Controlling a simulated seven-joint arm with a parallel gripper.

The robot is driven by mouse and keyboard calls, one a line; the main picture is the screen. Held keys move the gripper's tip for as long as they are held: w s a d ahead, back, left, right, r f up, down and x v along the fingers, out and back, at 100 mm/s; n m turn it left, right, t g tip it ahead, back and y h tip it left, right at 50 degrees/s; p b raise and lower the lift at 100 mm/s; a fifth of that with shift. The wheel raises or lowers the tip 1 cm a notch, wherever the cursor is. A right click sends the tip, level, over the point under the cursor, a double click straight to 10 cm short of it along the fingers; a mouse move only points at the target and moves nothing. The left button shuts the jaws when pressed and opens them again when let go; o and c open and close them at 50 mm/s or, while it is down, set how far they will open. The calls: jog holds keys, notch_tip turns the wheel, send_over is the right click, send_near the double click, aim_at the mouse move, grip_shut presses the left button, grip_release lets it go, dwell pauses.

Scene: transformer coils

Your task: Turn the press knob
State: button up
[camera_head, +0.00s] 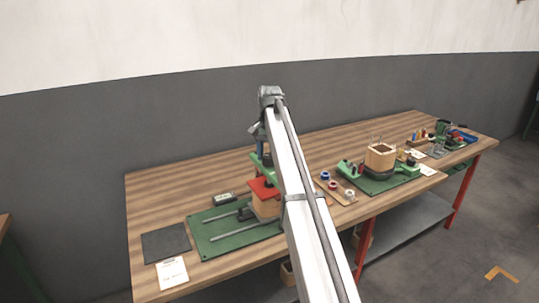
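The press, with a green upper part (258,160) and a red block (263,189) over a wooden block (266,207), stands on a green base plate (215,240) on the near table. My pale arm crosses in front of its right side. I cannot make out the press knob. The grey end of my arm bends down behind the link, just above the press. A small dark part there, perhaps my gripper (257,132), is partly hidden. Its fingers cannot be made out, nor whether it touches the press.
To the right are a board with coloured spools (326,176), a wooden box (380,156) on a green plate, and more tools.

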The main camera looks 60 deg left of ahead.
aim_at(270, 156)
jog(key=c, duration=0.6)
jog(key=shift+m, duration=0.7)
jog(key=shift+c, duration=0.2)
jog(key=o, duration=1)
jog(key=shift+o, duration=0.2)
notch_tip(270, 156, up, 14)
jog(key=shift+f, duration=0.1)
